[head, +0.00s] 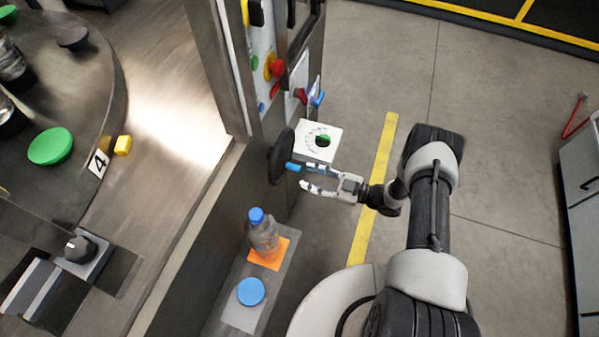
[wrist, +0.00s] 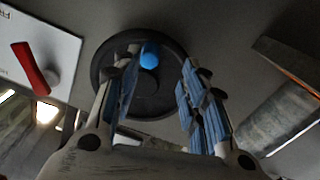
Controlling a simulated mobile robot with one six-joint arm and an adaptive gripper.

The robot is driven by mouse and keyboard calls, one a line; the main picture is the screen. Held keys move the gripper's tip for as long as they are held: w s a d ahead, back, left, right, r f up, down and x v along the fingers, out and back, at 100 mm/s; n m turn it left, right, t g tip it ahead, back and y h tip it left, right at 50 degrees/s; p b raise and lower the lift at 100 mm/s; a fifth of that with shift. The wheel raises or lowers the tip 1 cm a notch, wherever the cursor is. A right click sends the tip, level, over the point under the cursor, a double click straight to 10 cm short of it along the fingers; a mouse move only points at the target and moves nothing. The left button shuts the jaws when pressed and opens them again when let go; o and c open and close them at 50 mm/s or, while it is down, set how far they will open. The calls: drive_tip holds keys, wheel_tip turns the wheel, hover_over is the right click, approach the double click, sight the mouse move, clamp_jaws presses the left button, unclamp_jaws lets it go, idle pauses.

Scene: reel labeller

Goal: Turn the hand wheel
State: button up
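The hand wheel (head: 277,158) is a dark disc on the side of the machine. In the wrist view the wheel (wrist: 113,90) faces me, with a blue handle knob (wrist: 150,56) near its upper rim. The blue knob also shows in the head view (head: 292,167). My gripper (head: 297,177) is open in front of the wheel, its fingers spread. In the wrist view the gripper (wrist: 157,85) has blue-padded fingers on either side of the knob's line, with a clear gap. The left finger covers part of the wheel. I cannot tell how far the fingertips are from the knob.
A white dial plate (head: 318,141) with a green mark sits just above my gripper. A red switch (wrist: 35,69) is left of the wheel. A bottle (head: 263,232) with a blue cap and a blue disc (head: 251,292) stand on the ledge below. The floor to the right is open.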

drive_tip(key=v, duration=0.6)
drive_tip(key=shift+d, duration=0.3)
